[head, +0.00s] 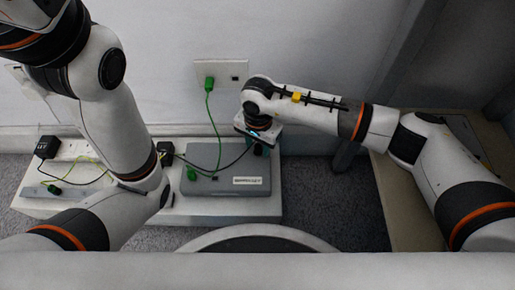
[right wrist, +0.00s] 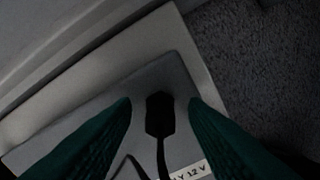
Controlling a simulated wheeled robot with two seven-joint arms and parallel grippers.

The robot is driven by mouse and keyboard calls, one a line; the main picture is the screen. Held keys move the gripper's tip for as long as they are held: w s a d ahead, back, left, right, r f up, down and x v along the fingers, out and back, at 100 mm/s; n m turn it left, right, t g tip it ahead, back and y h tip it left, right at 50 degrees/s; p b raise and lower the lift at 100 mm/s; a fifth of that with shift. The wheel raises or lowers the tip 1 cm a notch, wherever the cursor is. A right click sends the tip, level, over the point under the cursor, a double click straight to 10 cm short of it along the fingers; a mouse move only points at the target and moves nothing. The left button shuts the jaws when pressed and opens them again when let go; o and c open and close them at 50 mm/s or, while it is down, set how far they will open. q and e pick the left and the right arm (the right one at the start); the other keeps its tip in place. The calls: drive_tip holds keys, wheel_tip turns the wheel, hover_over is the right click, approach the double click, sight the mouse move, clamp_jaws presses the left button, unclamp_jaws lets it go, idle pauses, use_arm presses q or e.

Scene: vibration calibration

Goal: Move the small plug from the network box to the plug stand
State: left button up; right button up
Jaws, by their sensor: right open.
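A grey box (head: 245,184) with a printed label lies on a low white platform. I take it for the network box. A small black plug (right wrist: 160,113) with a black cable stands at the box in the right wrist view. My right gripper (head: 261,149) is over the box's far right corner. Its two dark green fingers are open on either side of the plug, with small gaps, in the right wrist view (right wrist: 160,106). My left gripper is out of view; only its arm shows. I cannot make out the plug stand for sure.
A wall outlet (head: 221,74) holds a green plug (head: 209,82) with a hanging green cable. Another green plug (head: 191,174) is at the box's left. Black adapters (head: 47,147) and cables lie at the left, partly behind my left arm. Carpet (head: 335,205) is clear at the right.

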sight(258, 145)
clamp_jaws()
drive_tip(key=shift+r+p, duration=0.4)
drive_tip(key=shift+r, duration=0.3)
idle(1.1)
drive_tip(key=shift+r+p, duration=1.1)
drive_tip(key=shift+r, duration=0.7)
